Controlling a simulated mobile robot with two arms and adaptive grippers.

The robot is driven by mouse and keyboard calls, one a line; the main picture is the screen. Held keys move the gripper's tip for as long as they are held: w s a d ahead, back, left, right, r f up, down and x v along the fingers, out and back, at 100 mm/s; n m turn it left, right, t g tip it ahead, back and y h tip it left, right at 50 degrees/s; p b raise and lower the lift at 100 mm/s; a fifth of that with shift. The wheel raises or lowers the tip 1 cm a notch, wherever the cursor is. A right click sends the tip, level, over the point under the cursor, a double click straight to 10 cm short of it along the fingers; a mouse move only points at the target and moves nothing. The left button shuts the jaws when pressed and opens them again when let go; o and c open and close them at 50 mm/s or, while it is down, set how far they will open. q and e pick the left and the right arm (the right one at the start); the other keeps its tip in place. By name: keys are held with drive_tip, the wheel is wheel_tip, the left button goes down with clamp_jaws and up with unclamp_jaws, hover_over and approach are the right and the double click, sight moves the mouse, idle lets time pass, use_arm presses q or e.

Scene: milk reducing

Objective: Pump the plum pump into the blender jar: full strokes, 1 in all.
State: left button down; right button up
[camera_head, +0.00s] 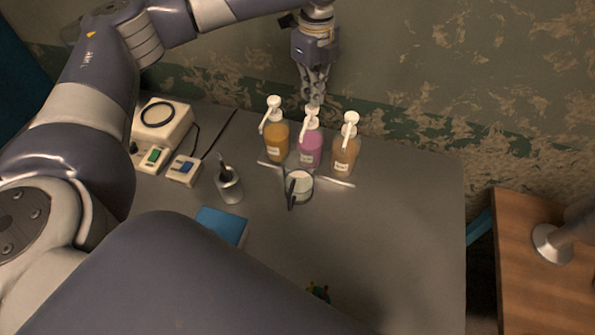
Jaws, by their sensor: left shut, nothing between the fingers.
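Three pump bottles stand in a row at the back of the grey table. The middle one, the plum pump (311,148), holds pink-purple liquid and has a white pump head (312,113). My left gripper (315,101) points down at that pump head from above, its fingers shut with nothing between them. I cannot tell whether the fingertips touch the head. The blender jar (300,185), a clear round vessel with a dark handle, stands just in front of the plum bottle, under its spout. What is in the jar is hard to make out. My right gripper is not in view.
An amber bottle (277,143) and a tan bottle (346,154) flank the plum one closely. A white appliance (162,121), a small switch box (185,170), a metal cup (229,187) and a blue box (222,226) are at left. The table's right part is clear.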

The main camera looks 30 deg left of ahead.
sight(312, 107)
use_arm(q)
drive_tip(key=shift+f, duration=0.1)
idle(0.5)
drive_tip(key=shift+f, duration=1.8)
drive_tip(key=shift+r+p, duration=0.1)
drive_tip(key=shift+p, duration=0.2)
drive_tip(key=shift+r+p, duration=1.75)
drive_tip(key=shift+p, duration=0.75)
